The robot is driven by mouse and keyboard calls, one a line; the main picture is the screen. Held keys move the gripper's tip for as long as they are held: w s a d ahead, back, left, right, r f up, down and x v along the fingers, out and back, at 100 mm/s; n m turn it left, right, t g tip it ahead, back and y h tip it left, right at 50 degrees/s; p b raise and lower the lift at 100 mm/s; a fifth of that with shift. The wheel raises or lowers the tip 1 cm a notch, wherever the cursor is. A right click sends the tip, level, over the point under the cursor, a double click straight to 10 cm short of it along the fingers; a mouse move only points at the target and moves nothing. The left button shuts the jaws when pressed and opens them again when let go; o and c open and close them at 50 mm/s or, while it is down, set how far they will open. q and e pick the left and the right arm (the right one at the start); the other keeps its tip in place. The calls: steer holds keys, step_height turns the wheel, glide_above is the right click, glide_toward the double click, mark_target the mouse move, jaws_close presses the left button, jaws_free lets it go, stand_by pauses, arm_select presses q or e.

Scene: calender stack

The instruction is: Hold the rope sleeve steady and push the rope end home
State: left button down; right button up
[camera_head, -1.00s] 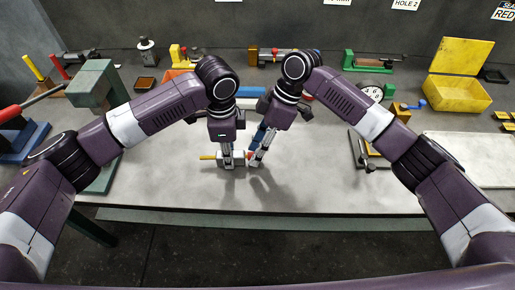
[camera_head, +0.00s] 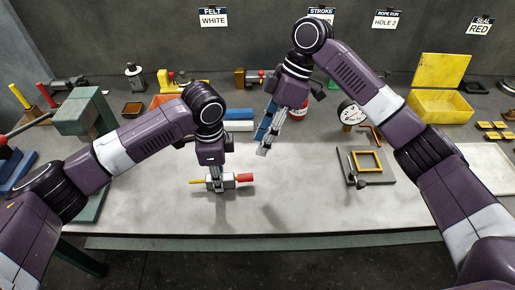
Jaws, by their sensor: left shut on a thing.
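The rope sleeve is a small grey block (camera_head: 229,182) near the front middle of the bench. A thin yellow rod-like piece (camera_head: 197,181) sticks out of its left side. A red cylindrical piece (camera_head: 245,178), which may be the rope end, sits at its right side; how deep it goes in cannot be seen. My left gripper (camera_head: 216,182) points down and is shut on the sleeve. My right gripper (camera_head: 263,149) hangs above and right of the sleeve, apart from it, with nothing visibly held. Its finger gap is too small to judge.
A small plate with an orange frame (camera_head: 367,152) lies right of centre. A dial gauge (camera_head: 351,114) stands behind it. A yellow open box (camera_head: 440,104) is at the back right. White and blue bars (camera_head: 238,126) lie behind my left gripper.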

stand_by(0.3)
arm_select(q)
steer(key=c, duration=1.6)
jaws_free()
steer(key=shift+r, duration=0.1)
